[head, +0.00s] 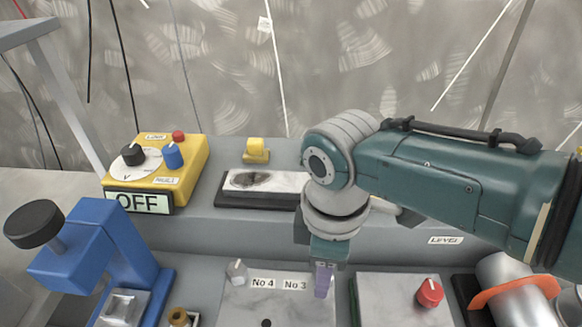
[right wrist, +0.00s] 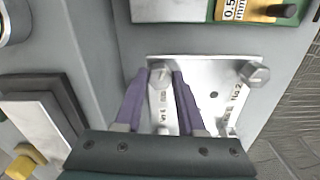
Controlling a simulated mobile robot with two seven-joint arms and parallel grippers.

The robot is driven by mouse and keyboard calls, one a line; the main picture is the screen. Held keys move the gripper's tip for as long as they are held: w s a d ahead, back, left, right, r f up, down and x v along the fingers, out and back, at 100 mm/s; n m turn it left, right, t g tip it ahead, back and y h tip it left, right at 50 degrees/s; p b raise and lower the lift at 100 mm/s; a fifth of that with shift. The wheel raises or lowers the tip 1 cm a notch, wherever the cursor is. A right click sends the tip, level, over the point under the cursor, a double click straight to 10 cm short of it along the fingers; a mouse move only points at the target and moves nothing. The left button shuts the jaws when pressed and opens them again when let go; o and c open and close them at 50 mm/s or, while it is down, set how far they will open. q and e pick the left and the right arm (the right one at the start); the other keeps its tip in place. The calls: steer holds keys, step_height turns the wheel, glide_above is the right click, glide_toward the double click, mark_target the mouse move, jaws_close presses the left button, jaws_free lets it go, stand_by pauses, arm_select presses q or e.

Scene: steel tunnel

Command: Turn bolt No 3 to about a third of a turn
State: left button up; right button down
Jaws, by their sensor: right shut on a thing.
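A pale metal plate (head: 258,303) carries labels reading No 4 and No 3 (head: 295,285). My right gripper (head: 323,283) comes down beside the No 3 label, with its purple fingers at the plate. The fingers hide the bolt there in the head view. In the right wrist view, my right gripper (right wrist: 165,80) is shut on the grey head of bolt No 3 (right wrist: 160,76), one finger on each side. A second grey bolt stands near the No 4 label (head: 237,271), free of the gripper. My left gripper is not in view.
A yellow box (head: 190,152) with knobs and an OFF display (head: 139,202) stands at the left. A blue clamp (head: 100,245) with a black knob stands front left. A red knob (head: 429,293) and a silver cylinder with an orange band (head: 515,290) lie to the right.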

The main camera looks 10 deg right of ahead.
steer(key=shift+m, duration=1)
steer(key=c, duration=0.5)
jaws_free()
step_height(320, 180, up, 9)
steer(key=p, duration=0.4)
steer(key=shift+p, duration=0.3)
steer(key=shift+r, duration=0.5)
